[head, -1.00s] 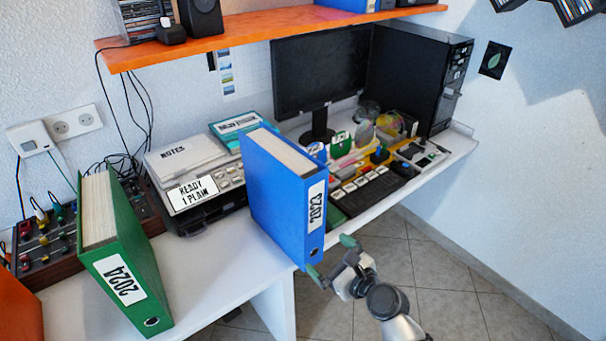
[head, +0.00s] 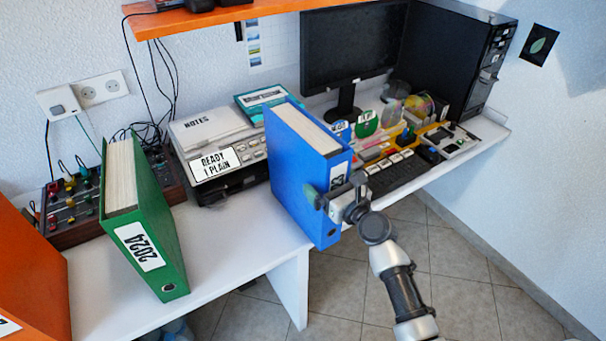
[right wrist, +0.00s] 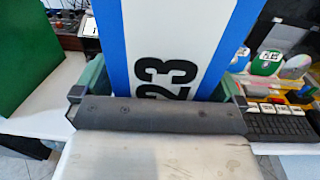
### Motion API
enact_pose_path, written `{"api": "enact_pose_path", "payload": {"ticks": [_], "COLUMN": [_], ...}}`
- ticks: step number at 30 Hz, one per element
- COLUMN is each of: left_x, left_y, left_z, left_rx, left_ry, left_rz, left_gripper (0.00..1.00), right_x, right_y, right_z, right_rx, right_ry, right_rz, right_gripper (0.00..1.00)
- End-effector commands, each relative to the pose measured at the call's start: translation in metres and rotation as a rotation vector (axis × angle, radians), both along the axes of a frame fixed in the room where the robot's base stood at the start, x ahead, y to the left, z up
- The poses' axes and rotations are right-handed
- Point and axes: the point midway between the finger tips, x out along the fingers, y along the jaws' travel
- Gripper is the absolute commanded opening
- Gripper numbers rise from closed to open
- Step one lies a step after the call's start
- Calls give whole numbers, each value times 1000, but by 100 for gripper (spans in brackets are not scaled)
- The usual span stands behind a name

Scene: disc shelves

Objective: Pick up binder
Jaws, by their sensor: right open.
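A blue binder (head: 295,170) labelled 2023 stands upright at the front edge of the white desk. A green binder (head: 150,220) labelled 2024 stands to its left. An orange binder (head: 30,270) stands at the far left, partly cut off. My right gripper (head: 336,191) is in front of the blue binder's spine and hides part of its label. In the right wrist view, its open fingers (right wrist: 163,85) are on either side of the spine (right wrist: 165,45); whether they touch it I cannot tell. My left gripper is not in view.
A printer-like machine (head: 222,163) stands behind the binders. A keyboard (head: 393,174), monitor (head: 352,60) and black computer tower (head: 460,60) are to the right. Bare desk (head: 228,240) lies between the green and blue binders. An orange shelf (head: 220,17) hangs above.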

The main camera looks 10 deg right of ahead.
Motion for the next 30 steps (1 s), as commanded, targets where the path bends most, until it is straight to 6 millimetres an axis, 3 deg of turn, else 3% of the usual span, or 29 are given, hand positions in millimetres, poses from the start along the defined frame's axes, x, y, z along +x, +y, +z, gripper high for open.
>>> {"api": "enact_pose_path", "payload": {"ticks": [10,27,29,30], "left_x": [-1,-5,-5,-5], "left_y": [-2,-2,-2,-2], "left_z": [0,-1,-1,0], "left_rx": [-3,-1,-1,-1], "left_ry": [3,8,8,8], "left_rz": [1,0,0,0], "left_gripper": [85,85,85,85], "right_x": [7,7,7,7], "right_y": [3,3,2,2], "right_z": [0,0,0,3], "right_rx": [-1,0,0,2], "right_ry": [0,0,0,-7], "right_rz": [-2,-1,-1,-3], "right_gripper": [97,10,1,1]}}
